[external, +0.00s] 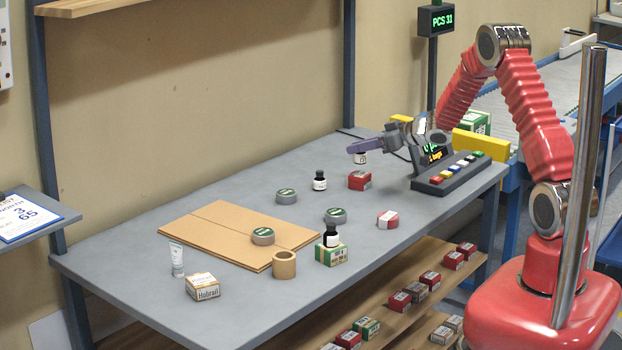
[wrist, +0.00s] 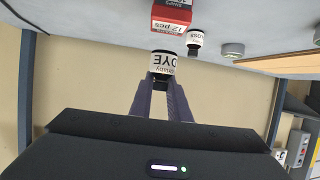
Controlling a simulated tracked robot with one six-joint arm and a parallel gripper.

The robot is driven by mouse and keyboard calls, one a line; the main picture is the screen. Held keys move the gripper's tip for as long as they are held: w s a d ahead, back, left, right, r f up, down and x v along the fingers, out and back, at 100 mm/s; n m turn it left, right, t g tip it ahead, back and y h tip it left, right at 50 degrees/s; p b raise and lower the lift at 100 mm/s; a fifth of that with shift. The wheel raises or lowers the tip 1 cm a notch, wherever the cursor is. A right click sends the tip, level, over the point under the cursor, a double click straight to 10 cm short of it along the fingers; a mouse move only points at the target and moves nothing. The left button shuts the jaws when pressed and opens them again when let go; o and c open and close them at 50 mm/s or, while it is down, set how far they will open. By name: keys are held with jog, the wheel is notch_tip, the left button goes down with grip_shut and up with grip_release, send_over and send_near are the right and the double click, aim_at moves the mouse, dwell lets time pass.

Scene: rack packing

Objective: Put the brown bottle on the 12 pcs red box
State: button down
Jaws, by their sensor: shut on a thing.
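My gripper (external: 356,147) is shut on a small bottle with a white label (external: 360,158), over the far right part of the table. In the wrist view, the fingers (wrist: 160,90) pinch the bottle (wrist: 162,63) at its dark cap. A brownish band shows at its base, and the picture is upside down. The red box (external: 360,181) stands on the table just below the held bottle. Its "12 pcs" label reads in the wrist view (wrist: 172,20). The bottle appears above the box and apart from it; the exact gap and alignment are hard to tell.
A dark bottle (external: 319,181) stands left of the red box. Another dark bottle (external: 331,236) stands on a green box (external: 331,255). Another red box (external: 388,220), grey-green tins (external: 335,216), cardboard (external: 205,234) and a button panel (external: 447,174) are also on the table.

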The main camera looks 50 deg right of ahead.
aim_at(360, 157)
jog(key=shift+f, duration=1.6)
jog(key=c, duration=1.7)
grip_release()
jog(key=shift+o, duration=0.2)
jog(key=shift+s, duration=0.1)
jog(key=v, duration=1.2)
jog(key=shift+a+r, duration=0.1)
jog(key=shift+r, duration=0.05)
